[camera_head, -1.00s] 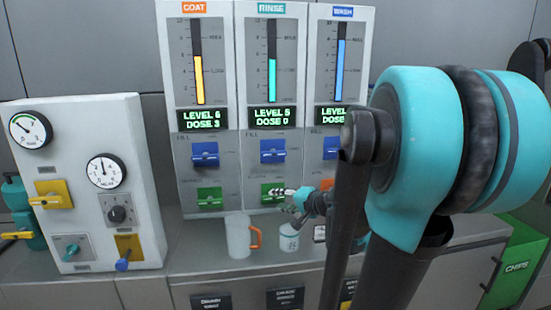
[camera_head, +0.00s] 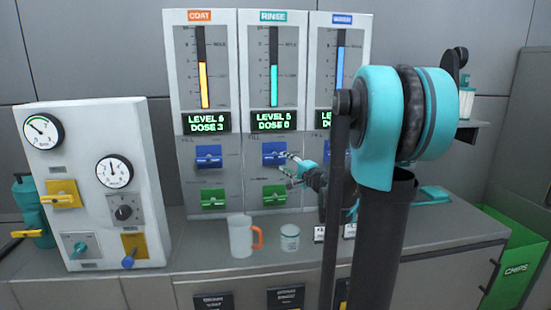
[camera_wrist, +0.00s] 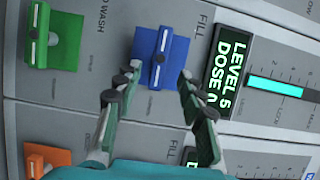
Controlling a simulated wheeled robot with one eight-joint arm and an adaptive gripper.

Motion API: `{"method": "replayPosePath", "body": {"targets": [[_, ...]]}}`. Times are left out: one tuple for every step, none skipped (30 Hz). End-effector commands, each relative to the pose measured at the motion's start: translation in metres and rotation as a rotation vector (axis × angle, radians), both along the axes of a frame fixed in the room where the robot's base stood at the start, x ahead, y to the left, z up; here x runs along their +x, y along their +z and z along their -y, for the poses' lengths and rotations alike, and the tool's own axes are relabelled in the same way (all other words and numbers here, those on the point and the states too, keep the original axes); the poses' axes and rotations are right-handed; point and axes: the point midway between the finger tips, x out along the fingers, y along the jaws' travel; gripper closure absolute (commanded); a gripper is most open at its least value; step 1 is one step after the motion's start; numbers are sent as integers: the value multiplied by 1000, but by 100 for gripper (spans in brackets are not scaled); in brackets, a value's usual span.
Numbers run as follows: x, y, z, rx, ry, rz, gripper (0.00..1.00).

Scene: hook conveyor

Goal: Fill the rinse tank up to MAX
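The RINSE panel (camera_head: 258,60) is the middle of three columns. Its teal level bar (camera_head: 274,84) stands about halfway up the scale, and its display (camera_head: 274,121) reads LEVEL 5, with DOSE 0 in the wrist view (camera_wrist: 222,80). Below it are a blue FILL valve (camera_head: 274,153) and a green valve (camera_head: 274,195). My gripper (camera_head: 288,168) is open in front of the blue valve. In the wrist view, the fingertips (camera_wrist: 158,80) spread on either side of the blue handle (camera_wrist: 161,55), with gaps. Contact cannot be told.
The COAT column (camera_head: 199,60) and WASH column (camera_head: 342,45) flank RINSE. A green handle (camera_wrist: 52,36) and an orange handle (camera_wrist: 46,160) are near my gripper. A mug (camera_head: 241,236) and a cup (camera_head: 290,237) stand on the counter below. A gauge box (camera_head: 92,185) stands left.

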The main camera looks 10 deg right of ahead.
Motion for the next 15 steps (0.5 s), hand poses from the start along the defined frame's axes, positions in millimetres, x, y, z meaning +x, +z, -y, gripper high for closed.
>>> {"method": "replayPosePath", "body": {"targets": [[10,0,-5,0,2,0,60],[16,0,-7,0,2,0,60],[23,0,-10,0,3,0,60],[28,0,-13,0,3,0,60],[34,0,-14,0,2,0,60],[40,0,-17,0,2,0,60],[44,0,-19,0,2,0,60],[49,0,-21,0,2,0,60],[54,0,-23,0,1,0,60],[57,0,-24,0,1,0,60],[60,0,-25,0,1,0,60],[64,0,-27,0,1,0,60],[67,0,-28,0,1,0,60],[69,0,-29,0,1,0,60],[70,0,-30,0,1,0,60]]}}
